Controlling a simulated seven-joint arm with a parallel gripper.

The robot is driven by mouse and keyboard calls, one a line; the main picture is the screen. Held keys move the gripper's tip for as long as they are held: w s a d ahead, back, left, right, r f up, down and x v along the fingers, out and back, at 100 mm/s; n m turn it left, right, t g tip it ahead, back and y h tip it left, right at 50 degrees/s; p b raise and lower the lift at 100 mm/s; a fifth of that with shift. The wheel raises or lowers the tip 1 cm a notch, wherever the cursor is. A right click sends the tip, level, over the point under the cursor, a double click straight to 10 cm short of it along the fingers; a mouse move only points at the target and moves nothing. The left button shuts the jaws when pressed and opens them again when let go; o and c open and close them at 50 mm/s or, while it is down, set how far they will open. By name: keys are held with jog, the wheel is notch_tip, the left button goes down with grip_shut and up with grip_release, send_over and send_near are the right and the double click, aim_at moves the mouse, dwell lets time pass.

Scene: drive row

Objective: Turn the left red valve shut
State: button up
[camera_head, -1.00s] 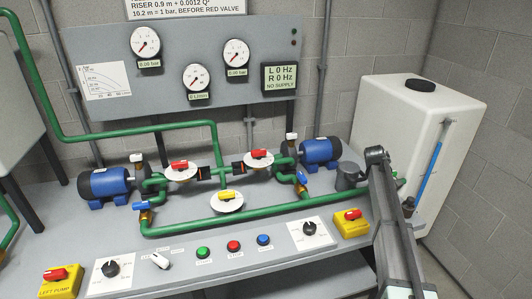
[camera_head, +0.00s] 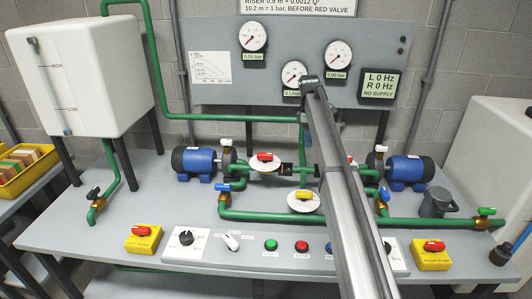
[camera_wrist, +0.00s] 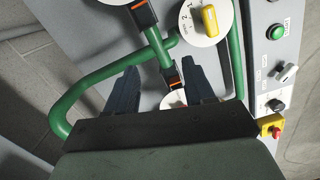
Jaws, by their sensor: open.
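The left red valve has a red handle (camera_head: 265,156) on a round white dial plate (camera_head: 257,167), on the green pipework right of the left blue pump. Its handle lies roughly left to right in the head view. In the wrist view, part of a white dial plate (camera_wrist: 170,101) with a little red shows low between the fingers, mostly hidden by my gripper. My gripper (camera_wrist: 161,66) is open and empty, its two dark fingers apart above the green pipe and an orange-black fitting. In the head view I cannot make out the fingers; my arm crosses the middle.
The yellow valve (camera_head: 304,195) lies in front of the pipe junction, and shows near the gripper in the wrist view (camera_wrist: 209,18). The right red valve (camera_head: 350,160) is mostly behind my arm. Buttons and the left pump switch (camera_head: 144,239) line the front panel. Gauges hang behind.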

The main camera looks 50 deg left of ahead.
aim_at(265, 154)
jog(key=s+a+r+n, duration=0.3)
jog(key=s+a+r, duration=0.2)
jog(key=s+a, duration=0.7)
jog(key=shift+g+y, duration=0.3)
jog(key=shift+y, duration=0.1)
jog(key=f, duration=0.9)
jog(key=a+f, duration=0.1)
jog(key=f, duration=0.3)
jog(key=shift+w+f, duration=0.2)
jog(key=shift+w, duration=0.1)
grip_shut()
